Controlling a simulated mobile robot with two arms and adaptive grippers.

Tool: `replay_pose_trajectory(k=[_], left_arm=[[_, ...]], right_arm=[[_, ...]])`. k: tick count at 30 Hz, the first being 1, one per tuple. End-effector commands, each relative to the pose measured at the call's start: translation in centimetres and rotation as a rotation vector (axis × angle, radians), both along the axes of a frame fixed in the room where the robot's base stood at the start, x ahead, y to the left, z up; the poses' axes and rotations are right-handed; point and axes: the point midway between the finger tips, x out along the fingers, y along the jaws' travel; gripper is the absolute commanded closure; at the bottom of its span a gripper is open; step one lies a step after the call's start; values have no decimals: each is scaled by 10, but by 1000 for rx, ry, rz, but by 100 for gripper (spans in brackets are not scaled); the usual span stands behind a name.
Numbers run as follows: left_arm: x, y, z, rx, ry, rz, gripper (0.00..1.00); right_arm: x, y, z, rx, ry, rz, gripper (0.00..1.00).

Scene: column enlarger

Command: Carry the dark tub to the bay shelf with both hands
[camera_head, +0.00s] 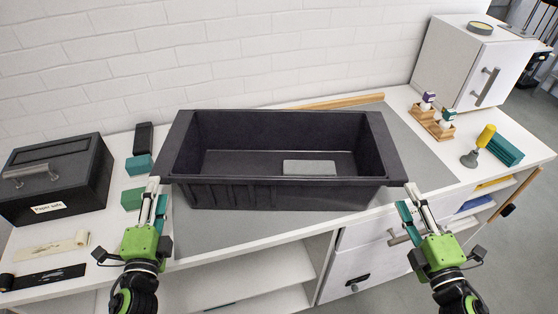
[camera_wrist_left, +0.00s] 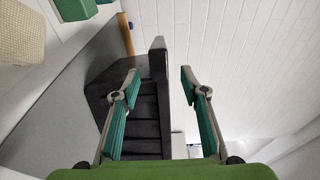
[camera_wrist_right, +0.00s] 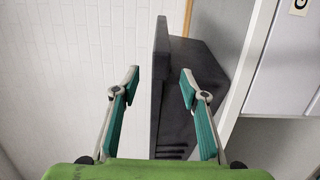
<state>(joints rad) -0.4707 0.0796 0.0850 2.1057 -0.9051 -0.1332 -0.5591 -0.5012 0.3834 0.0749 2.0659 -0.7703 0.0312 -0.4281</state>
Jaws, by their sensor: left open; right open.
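The dark tub (camera_head: 285,194) sits upright on the grey mat on the bench, with a flat grey block (camera_head: 310,167) inside it. My left gripper (camera_head: 153,190) is open at the tub's left end, close to the rim. In the left wrist view the tub's end (camera_wrist_left: 143,105) stands between and beyond the open fingers (camera_wrist_left: 160,85). My right gripper (camera_head: 410,198) is open at the tub's right end. In the right wrist view the tub's rim (camera_wrist_right: 160,70) runs between its open fingers (camera_wrist_right: 159,85). I cannot tell whether any finger touches the tub. No bay shelf can be clearly identified.
A black paper safe (camera_head: 55,185) and teal boxes (camera_head: 138,165) stand left of the tub. Stamps in wooden holders (camera_head: 432,122), a yellow-handled tool (camera_head: 482,143) and a white cabinet (camera_head: 465,65) are at the right. The brick wall (camera_head: 200,45) is close behind. Open shelves (camera_head: 250,275) lie below.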

Motion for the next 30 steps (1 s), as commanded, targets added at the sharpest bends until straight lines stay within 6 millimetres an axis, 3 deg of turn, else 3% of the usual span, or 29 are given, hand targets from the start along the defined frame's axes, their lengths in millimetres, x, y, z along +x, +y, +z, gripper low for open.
replay_pose_trajectory(k=[18,24,30], left_arm=[[108,16,2,3,-3,0,60],[127,19,1,1,-2,0,60],[131,19,1,1,-1,0,60]], right_arm=[[108,15,2,-3,-3,0,60],[127,18,1,0,-2,0,60],[131,19,1,0,0,-1,60]])
